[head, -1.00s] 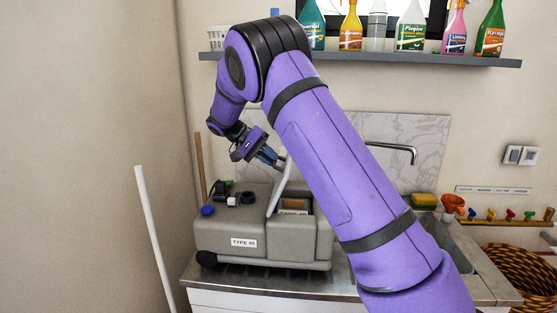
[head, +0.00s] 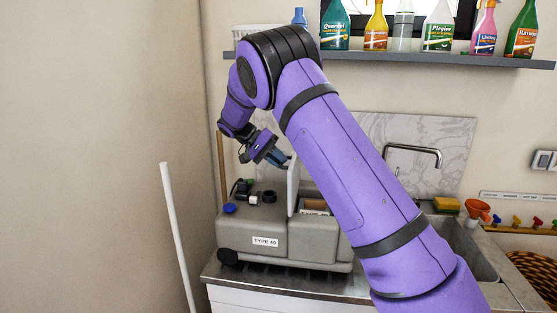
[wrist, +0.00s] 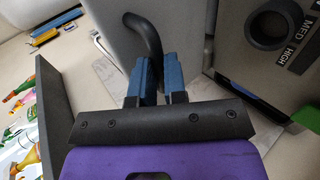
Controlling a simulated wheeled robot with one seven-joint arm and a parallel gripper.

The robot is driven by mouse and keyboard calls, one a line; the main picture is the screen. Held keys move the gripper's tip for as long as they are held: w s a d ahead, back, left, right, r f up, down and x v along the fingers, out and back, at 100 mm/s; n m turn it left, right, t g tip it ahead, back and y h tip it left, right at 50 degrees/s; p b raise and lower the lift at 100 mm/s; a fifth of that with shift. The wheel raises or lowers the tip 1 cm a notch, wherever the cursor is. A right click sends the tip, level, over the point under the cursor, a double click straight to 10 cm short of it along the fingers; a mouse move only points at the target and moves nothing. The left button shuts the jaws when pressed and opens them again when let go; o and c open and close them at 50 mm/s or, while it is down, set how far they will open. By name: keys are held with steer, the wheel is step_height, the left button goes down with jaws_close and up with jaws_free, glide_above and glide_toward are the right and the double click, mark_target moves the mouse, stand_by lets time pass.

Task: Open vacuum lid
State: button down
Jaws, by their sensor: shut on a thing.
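The grey vacuum (head: 262,242), labelled TYPE 40, stands on the counter beside the sink. Its pale lid (head: 292,188) stands about upright from the top of the body, and a compartment with something brown inside (head: 314,206) shows to its right. My gripper (head: 285,160) is at the lid's upper part. In the wrist view, the blue fingers (wrist: 161,66) are shut on a dark curved handle (wrist: 150,33) on a light grey panel, which looks like the lid (wrist: 85,45). The handle's lower end is hidden between the fingers.
My arm crosses in front of the vacuum's right side and the sink (head: 468,248). A shelf (head: 400,57) with several spray bottles hangs above. A white pole (head: 178,235) stands at left. A faucet (head: 420,151) rises behind the sink.

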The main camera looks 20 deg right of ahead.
steer(key=shift+s+f, duration=0.1)
steer(key=shift+f, duration=0.25)
steer(key=c, duration=1.2)
jaws_free()
steer(key=shift+d, duration=0.1)
steer(key=shift+o, duration=0.2)
steer(key=v, duration=1.1)
steer(key=shift+d+r, duration=0.1)
steer(key=s+d+r+n+t+y, duration=0.25)
steer(key=s+r, duration=0.35)
steer(key=s, duration=0.5)
steer(key=s+d+r+n+t+y, duration=0.15)
steer(key=s+d+r+y, duration=0.3)
steer(key=s, duration=0.55)
steer(key=s+a+f+n+t, duration=0.1)
steer(key=s+t, duration=0.1)
steer(key=s, duration=0.6)
steer(key=s+a+f+n+t+y, duration=0.1)
steer(key=s+f+t, duration=0.1)
steer(key=s, duration=0.7)
steer(key=s+a+f+t, duration=0.1)
steer(key=s+f+t, duration=0.1)
steer(key=s, duration=0.6)
steer(key=shift+s+a+n+t+y, duration=0.2)
steer(key=shift+a+n+t+y, duration=0.1)
steer(key=shift+n+t, duration=0.15)
